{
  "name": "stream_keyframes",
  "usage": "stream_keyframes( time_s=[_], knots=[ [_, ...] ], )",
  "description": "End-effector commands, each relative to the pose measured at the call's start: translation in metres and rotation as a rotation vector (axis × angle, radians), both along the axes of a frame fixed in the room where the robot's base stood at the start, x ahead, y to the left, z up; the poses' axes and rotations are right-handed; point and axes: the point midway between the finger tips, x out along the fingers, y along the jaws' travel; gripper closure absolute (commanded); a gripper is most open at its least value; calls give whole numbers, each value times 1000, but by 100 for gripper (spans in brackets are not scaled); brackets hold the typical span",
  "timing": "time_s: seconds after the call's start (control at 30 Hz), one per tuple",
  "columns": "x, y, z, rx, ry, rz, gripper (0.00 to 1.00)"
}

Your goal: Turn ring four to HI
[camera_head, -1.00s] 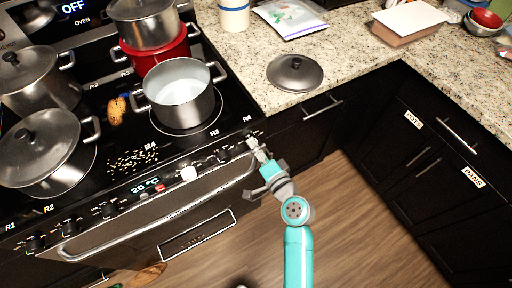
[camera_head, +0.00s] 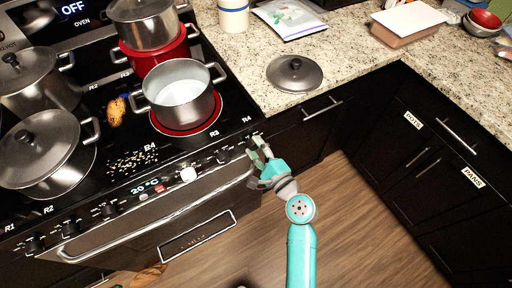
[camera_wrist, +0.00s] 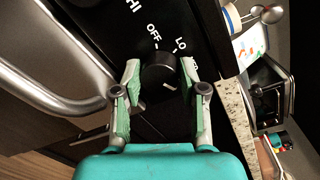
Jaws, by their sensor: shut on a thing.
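The knob under the R4 label (camera_head: 247,120) sits at the right end of the stove's front panel. In the wrist view the black knob (camera_wrist: 158,72) stands between my fingertips, with OFF and LO printed beyond it and HI at the upper left. A pale mark shows on its lower right side; which setting it points to I cannot tell. My gripper (camera_head: 257,146) is shut on this knob, one finger on each side, as the wrist view shows (camera_wrist: 158,85). The ring (camera_head: 187,129) under the open steel pot (camera_head: 180,95) glows red.
Lidded pots (camera_head: 42,150) and a red pot (camera_head: 152,56) stand on the cooktop. The oven handle (camera_head: 150,205) runs along the front, close to my gripper. A loose lid (camera_head: 294,73) lies on the counter (camera_head: 345,50). The floor at the right is clear.

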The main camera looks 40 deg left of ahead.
Motion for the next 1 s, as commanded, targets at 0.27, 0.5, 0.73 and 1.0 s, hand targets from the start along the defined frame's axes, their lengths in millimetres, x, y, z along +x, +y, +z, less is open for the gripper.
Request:
stream_keyframes(
  time_s=[0.27, 0.5, 0.73, 1.0],
  knots=[
    [2, -1, 0, 29, 70, -4, 93],
    [2, -1, 0, 34, 83, -3, 93],
    [2, -1, 0, 34, 82, -3, 93],
    [1, 0, 0, 33, 81, -2, 33]
  ],
)
